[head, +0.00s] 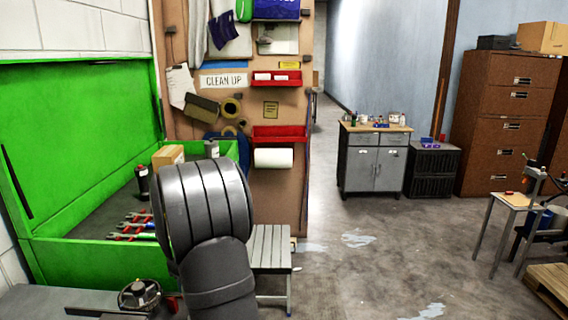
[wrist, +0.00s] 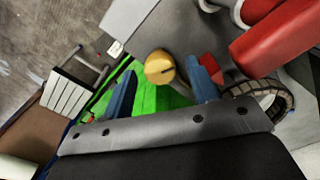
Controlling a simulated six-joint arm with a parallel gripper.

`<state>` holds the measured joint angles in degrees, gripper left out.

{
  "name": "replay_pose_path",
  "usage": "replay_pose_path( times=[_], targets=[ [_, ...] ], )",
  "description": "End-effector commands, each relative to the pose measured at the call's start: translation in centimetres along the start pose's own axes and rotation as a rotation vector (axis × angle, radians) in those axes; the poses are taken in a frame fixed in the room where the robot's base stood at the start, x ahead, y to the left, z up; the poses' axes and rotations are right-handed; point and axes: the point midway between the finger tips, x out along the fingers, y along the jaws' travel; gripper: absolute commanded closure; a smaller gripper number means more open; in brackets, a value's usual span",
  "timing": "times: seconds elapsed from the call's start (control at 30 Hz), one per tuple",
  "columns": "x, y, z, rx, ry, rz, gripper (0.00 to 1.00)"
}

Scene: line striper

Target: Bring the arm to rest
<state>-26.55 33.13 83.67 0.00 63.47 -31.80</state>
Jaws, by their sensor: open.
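My gripper (wrist: 167,68) shows in the wrist view with its two blue fingers spread apart. It is open. A round yellow knob-like part (wrist: 158,70) with a dark slot appears between the fingers in the picture; I cannot tell how far beyond them it is. Bright green surface (wrist: 150,98) shows behind the fingers. In the head view my grey arm rises in the foreground, and my gripper is not visible there.
A green-walled bench (head: 85,252) at left holds wrenches (head: 135,226), a dark can (head: 142,182) and a cardboard box (head: 168,156). A slatted stool (head: 270,246) stands right of my arm. Thick red cylindrical parts (wrist: 275,40) show in the wrist view. Floor (head: 390,245) at centre right is open.

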Motion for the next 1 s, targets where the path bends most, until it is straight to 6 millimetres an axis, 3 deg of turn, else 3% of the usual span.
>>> replay_pose_path(
  times=[0.03,0.2,0.5,1.0],
  targets=[
    [-1.5,0.1,-0.2,0.002,0.009,0.006,0.46],
    [-4.8,0.1,-0.1,0.004,0.008,0.005,0.46],
    [-9.0,0.1,-0.1,0.005,0.006,0.004,0.46],
    [-9.8,0.0,-0.1,0.006,0.004,0.003,0.46]
  ],
)
